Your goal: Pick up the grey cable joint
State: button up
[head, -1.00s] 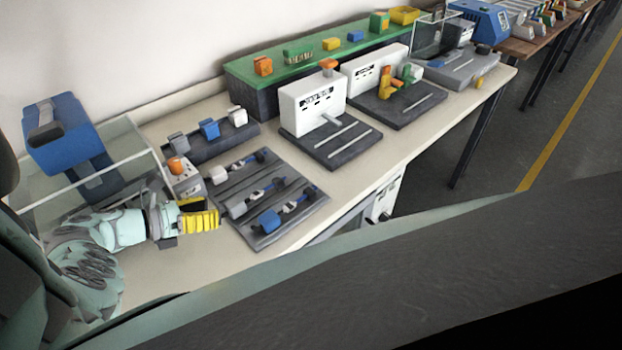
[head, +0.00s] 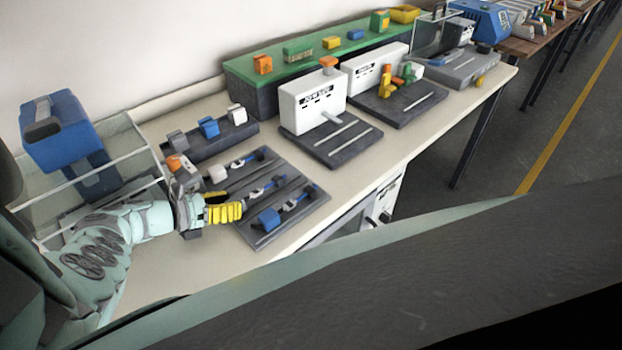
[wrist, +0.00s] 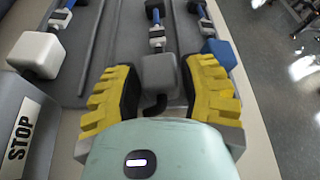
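The grey cable joint (wrist: 160,76) shows in the wrist view as a block on the middle cable of the dark grey board (wrist: 104,50). My gripper (wrist: 163,70) has its yellow fingers apart, one on each side of the joint's near end. The gaps look narrow, and I cannot tell whether the pads touch it. In the head view my gripper (head: 226,212) is over the board's near left edge and hides the grey joint. A white joint (wrist: 37,53) is to the left and a blue joint (wrist: 219,50) to the right.
A grey STOP box (wrist: 28,125) stands close on the left in the wrist view. A rack (head: 210,140) with grey, blue and white blocks is behind the board. A blue machine (head: 62,130) stands left. The table's front edge is bare.

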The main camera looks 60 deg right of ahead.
grip_shut()
jog(key=shift+r, duration=0.1)
